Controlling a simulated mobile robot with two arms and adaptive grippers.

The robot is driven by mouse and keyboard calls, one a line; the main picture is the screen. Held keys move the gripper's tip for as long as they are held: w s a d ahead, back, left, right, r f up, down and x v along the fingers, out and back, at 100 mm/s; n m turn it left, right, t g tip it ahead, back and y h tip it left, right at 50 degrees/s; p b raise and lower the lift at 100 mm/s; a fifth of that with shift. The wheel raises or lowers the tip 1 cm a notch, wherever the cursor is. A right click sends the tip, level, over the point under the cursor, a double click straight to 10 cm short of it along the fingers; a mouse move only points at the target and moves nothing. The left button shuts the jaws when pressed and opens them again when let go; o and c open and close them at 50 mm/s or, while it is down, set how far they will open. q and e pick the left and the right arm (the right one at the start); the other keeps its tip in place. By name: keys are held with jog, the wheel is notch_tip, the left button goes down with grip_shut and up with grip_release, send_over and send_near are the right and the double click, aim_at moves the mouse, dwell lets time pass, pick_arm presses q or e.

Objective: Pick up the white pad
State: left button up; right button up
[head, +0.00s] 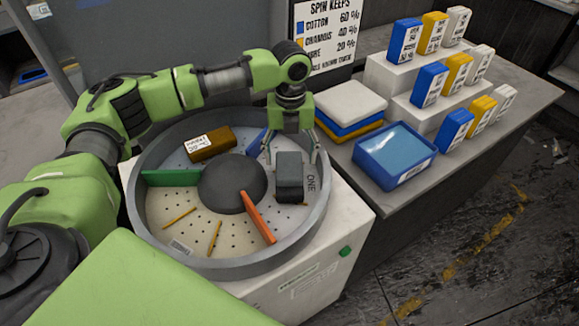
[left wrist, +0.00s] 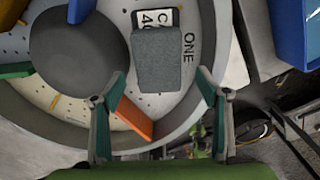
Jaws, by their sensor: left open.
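The white pad (head: 350,99) lies flat on top of a stack, over a blue pad (head: 348,127) and a yellow one. The stack rests on the grey counter, right of the round drum; I cannot make it out in the left wrist view. My left gripper (head: 291,155) is open and empty, pointing down above the right side of the drum, left of the stack. In the left wrist view its two fingers (left wrist: 160,82) are spread, with a grey block (left wrist: 163,58) beyond them. My right gripper is not in view.
The drum (head: 139,215) holds the grey block (head: 289,177), a brown block (head: 210,144) and coloured dividers around a dark hub. A blue tray of liquid (head: 395,153) stands right of the stack. White steps (head: 385,72) with several coloured boxes stand behind; a sign (head: 327,35) is at the back.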

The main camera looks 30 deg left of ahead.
aim_at(289, 164)
pick_arm(q)
jog(key=f, duration=0.3)
jog(key=shift+w+a+f+p, duration=0.15)
jog(key=shift+a+f+p, duration=0.2)
jog(key=shift+f+p, duration=0.05)
jog(key=shift+f, duration=0.25)
jog(key=c, duration=1.2)
jog(key=shift+c, duration=0.2)
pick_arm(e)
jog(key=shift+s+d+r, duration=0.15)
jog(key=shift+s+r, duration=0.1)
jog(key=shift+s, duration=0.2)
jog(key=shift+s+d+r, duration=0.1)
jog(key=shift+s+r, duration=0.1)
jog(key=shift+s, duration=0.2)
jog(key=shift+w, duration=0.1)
